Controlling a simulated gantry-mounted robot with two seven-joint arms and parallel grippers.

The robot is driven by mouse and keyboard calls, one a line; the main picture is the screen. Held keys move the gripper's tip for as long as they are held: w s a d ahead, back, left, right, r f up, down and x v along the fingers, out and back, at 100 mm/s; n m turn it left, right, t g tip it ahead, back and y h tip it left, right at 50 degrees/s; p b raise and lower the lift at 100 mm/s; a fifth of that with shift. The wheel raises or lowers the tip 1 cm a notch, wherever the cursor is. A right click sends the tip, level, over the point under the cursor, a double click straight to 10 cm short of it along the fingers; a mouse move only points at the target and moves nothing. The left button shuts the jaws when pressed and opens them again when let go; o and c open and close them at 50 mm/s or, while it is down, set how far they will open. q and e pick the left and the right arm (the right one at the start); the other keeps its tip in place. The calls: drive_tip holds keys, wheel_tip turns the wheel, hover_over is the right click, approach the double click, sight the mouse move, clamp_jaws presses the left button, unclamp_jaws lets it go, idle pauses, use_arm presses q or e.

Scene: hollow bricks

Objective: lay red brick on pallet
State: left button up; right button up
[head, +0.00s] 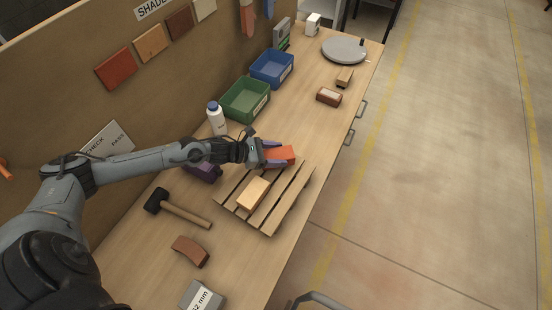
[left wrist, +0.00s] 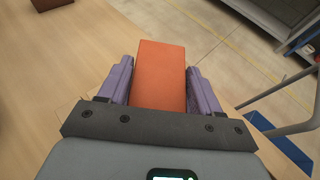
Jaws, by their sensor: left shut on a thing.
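The red brick (head: 281,155) is orange-red and sits between the fingers of my left gripper (head: 275,154), which is shut on it. In the left wrist view the brick (left wrist: 160,75) lies between the two purple fingers of the gripper (left wrist: 161,88). In the head view it is at the far edge of the wooden slatted pallet (head: 272,216); I cannot tell whether it touches the slats. A tan brick (head: 253,193) lies on the pallet, nearer the camera. My right gripper is not in view.
A white bottle (head: 216,119), green bin (head: 245,100) and blue bin (head: 272,69) stand farther back. Bench space right of the bins is largely clear.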

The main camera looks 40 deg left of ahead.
use_arm(q)
wheel_tip(320, 180, down, 3)
drive_tip(key=shift+d+r, duration=0.1)
drive_tip(key=shift+f, duration=0.25)
drive_tip(key=o, duration=1.5)
drive_tip(key=shift+c, duration=0.2)
